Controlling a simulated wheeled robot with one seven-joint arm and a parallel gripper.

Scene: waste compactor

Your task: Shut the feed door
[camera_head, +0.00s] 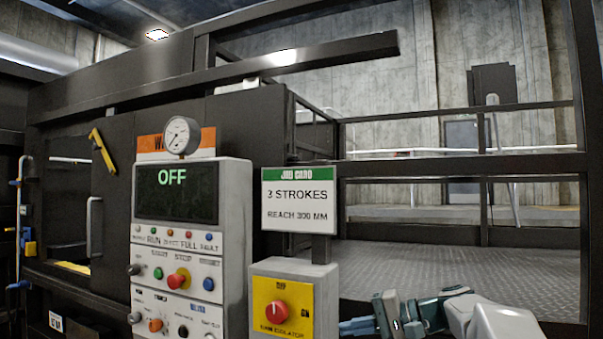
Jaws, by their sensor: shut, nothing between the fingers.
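The feed door (115,205) is a dark panel on the compactor's front at the left, with an upright grey handle (93,228). A yellow latch bar (103,150) slants across its top. Left of the handle a dark opening (66,205) shows, with a yellow strip at its bottom edge. The door looks open, but how far it stands from the frame I cannot tell. My gripper (350,327) is at the bottom, right of the yellow isolator box, pointing left. It is shut and empty, well apart from the door.
The control panel (190,240) reads OFF and stands between my gripper and the door. The isolator box (318,300) with a red knob and a job card (298,195) stand closer to my gripper. Railings (450,165) and a tread-plate floor (460,270) lie to the right.

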